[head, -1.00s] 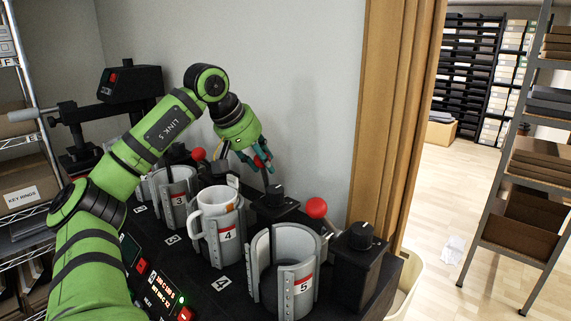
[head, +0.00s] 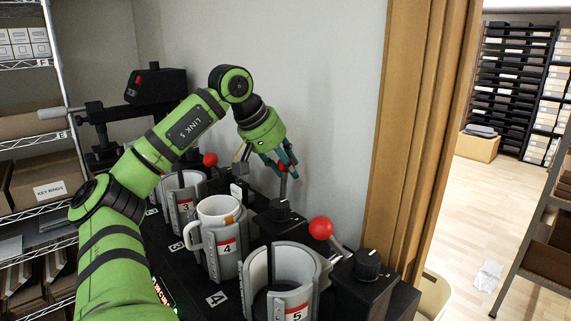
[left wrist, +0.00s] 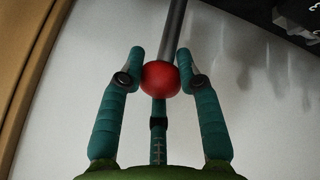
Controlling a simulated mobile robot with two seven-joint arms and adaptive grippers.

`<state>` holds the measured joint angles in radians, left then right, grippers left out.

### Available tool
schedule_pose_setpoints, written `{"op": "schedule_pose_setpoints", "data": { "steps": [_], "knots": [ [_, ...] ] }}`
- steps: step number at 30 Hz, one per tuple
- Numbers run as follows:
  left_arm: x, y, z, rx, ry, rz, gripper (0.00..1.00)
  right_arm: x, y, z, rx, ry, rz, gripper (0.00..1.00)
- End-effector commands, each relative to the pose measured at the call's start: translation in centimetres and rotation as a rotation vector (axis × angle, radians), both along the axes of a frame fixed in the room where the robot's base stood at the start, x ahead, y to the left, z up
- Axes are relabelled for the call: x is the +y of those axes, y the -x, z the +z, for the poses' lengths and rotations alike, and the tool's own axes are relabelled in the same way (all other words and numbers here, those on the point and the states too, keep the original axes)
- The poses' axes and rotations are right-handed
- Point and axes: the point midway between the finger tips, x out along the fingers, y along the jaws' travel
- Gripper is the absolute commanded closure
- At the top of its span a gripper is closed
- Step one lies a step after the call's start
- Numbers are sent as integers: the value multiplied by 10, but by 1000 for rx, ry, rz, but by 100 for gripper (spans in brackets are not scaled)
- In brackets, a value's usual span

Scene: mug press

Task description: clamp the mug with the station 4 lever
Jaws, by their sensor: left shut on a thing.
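The white mug (head: 220,209) stands upright in the grey station 4 cradle (head: 229,260), with its handle toward the left. An orange mark shows on its side. My left gripper (head: 284,166) is at the station 4 lever, behind and to the right of the mug. In the left wrist view its teal fingers (left wrist: 160,75) are closed around the lever's red knob (left wrist: 160,78), with the grey rod (left wrist: 173,30) running beyond it. In the head view the fingers partly hide the knob. The lever rises from the black block (head: 280,217). My right gripper is not in view.
The empty station 5 cradle (head: 282,275) stands nearest, and its red-knobbed lever (head: 321,228) is close to the right of my gripper. The station 3 cradle (head: 183,197) and its red knob (head: 210,160) are to the left. The wall (head: 310,80) is behind.

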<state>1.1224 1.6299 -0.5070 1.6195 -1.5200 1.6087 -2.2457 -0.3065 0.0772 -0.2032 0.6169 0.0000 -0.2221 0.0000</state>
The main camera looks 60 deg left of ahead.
Motion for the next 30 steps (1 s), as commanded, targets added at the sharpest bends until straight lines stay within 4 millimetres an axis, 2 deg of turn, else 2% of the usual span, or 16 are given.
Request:
{"op": "schedule_pose_setpoints", "data": {
  "steps": [3,4,5,17,30],
  "knots": [
    [0,0,-2,4,0,2,100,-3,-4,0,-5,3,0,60],
    [0,-1,-2,5,1,2,54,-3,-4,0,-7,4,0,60],
    [0,-1,-2,5,1,2,42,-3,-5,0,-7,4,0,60],
    [0,1,2,2,0,1,40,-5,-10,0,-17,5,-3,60],
    [0,32,54,1,2,-1,40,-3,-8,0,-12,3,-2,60]
  ]
}}
